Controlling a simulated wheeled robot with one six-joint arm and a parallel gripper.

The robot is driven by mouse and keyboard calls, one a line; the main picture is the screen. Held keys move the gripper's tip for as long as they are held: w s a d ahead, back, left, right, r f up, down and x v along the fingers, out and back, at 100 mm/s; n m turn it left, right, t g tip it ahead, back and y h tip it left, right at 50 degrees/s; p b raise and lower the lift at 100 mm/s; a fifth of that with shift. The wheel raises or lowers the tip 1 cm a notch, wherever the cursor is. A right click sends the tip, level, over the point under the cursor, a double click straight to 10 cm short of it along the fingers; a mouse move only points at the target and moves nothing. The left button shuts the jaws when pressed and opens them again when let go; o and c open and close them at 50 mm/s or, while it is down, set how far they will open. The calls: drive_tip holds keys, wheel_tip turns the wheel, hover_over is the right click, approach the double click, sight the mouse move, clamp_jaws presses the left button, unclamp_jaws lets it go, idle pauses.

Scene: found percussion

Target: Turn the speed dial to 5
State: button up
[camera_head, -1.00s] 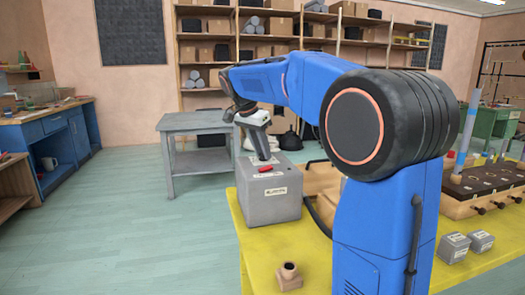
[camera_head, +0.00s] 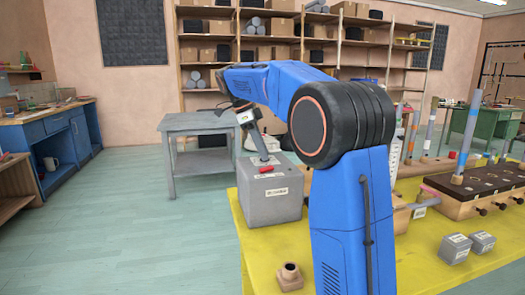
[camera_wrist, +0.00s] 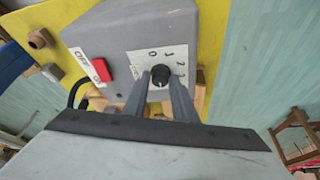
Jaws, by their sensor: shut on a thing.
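The speed dial (camera_wrist: 160,73) is a small black knob on the top face of a grey box (camera_head: 270,207). In the wrist view, a pale scale plate beside it shows 0, 1, 2 and 3; the rest of the scale is hidden. My gripper (camera_wrist: 161,79) is shut on the dial, one finger on each side. I cannot make out where the dial points. In the head view, my gripper (camera_head: 264,157) reaches down onto the box's top, and the dial is hidden there.
A red switch (camera_wrist: 103,69) with a label sits beside the dial on the box. The box stands on a yellow table (camera_head: 255,247), with a small brown block (camera_head: 289,278) in front and two grey cubes (camera_head: 455,248) to the right. A grey side table (camera_head: 190,125) stands behind.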

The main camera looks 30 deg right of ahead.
sight(254, 160)
drive_tip(key=shift+f+m, duration=0.1)
drive_tip(key=shift+m, duration=0.2)
idle(0.4)
drive_tip(key=o, duration=1)
drive_tip(key=shift+o, duration=0.2)
drive_tip(key=v, duration=0.7)
drive_tip(key=shift+r, duration=0.25)
drive_tip(key=shift+w, duration=0.1)
